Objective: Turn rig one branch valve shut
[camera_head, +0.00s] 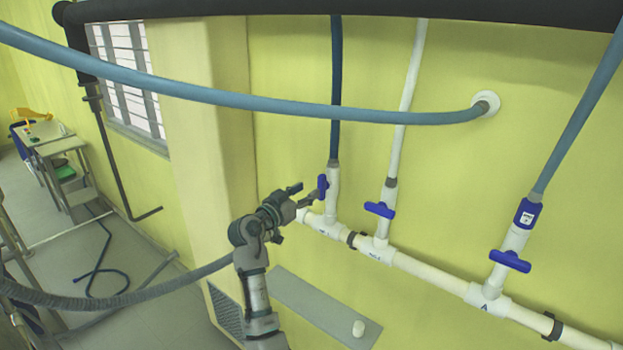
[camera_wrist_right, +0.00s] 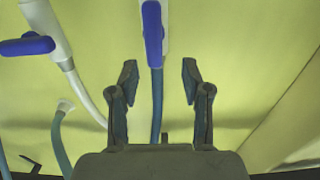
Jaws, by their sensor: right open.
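The leftmost branch valve on the white wall pipe has a blue handle (camera_head: 322,187) lying along its upright white branch, under a dark blue hose. I take it as the rig one valve; its label is not readable. In the right wrist view this blue handle (camera_wrist_right: 153,32) is at the top centre, lengthwise with the branch. My right gripper (camera_head: 307,193) is open and just left of the handle in the head view. In the wrist view its fingers (camera_wrist_right: 158,84) stand apart, with the handle beyond the tips and nothing gripped. My left gripper is not in view.
The middle valve (camera_head: 380,209) and the right valve marked A (camera_head: 510,261) have blue handles lying crosswise. A blue hose (camera_head: 250,103) spans the view above the valves. A grey shelf (camera_head: 315,305) with a small white object is below the pipe.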

